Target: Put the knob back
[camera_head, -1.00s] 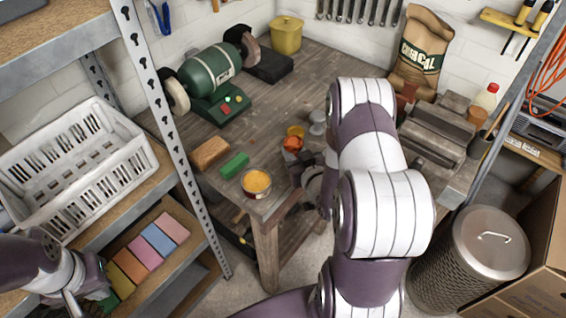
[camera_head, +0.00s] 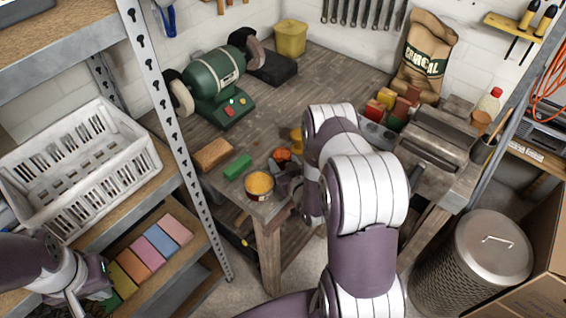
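No part that I can clearly identify as the knob shows. A small orange-red round piece (camera_head: 282,154) is on the workbench (camera_head: 300,85) near its front corner, with a yellow piece (camera_head: 297,138) just behind it. My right gripper (camera_head: 283,180) is low at that corner, close to the orange-red piece and right of the can; my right arm hides much of it, and whether it holds anything is unclear. My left gripper (camera_head: 92,287) is at the lower left beside the lower shelf, apart from the bench; its fingers are too small to read.
An open can with orange contents (camera_head: 259,184), a green block (camera_head: 238,167) and a brown block (camera_head: 213,154) lie near the bench's front edge. A green grinder (camera_head: 215,85) stands behind. A vise-like grey machine (camera_head: 435,140) and coloured blocks (camera_head: 386,98) are at the right.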

